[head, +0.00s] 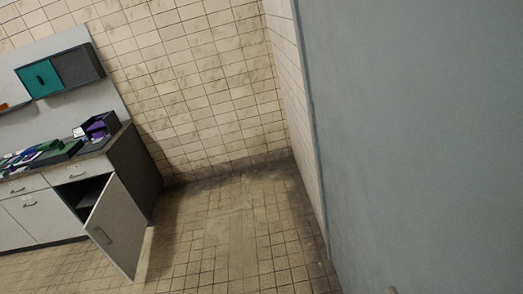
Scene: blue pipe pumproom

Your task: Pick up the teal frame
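I cannot make out a teal frame for certain. A teal panel (39,79), which looks like a cabinet door, is on the wall unit at the upper left. Small flat items (35,154) in green, blue, purple and white lie on the counter at the left, too small to tell apart. A dark box (99,125) with purple in it stands at the counter's right end. My gripper is not in view.
The counter (138,163) has pale fronts, and one cabinet door (117,229) hangs open over the floor. The tiled floor (235,235) in the middle is clear. A large grey surface (425,130) fills the right side. The view is tilted.

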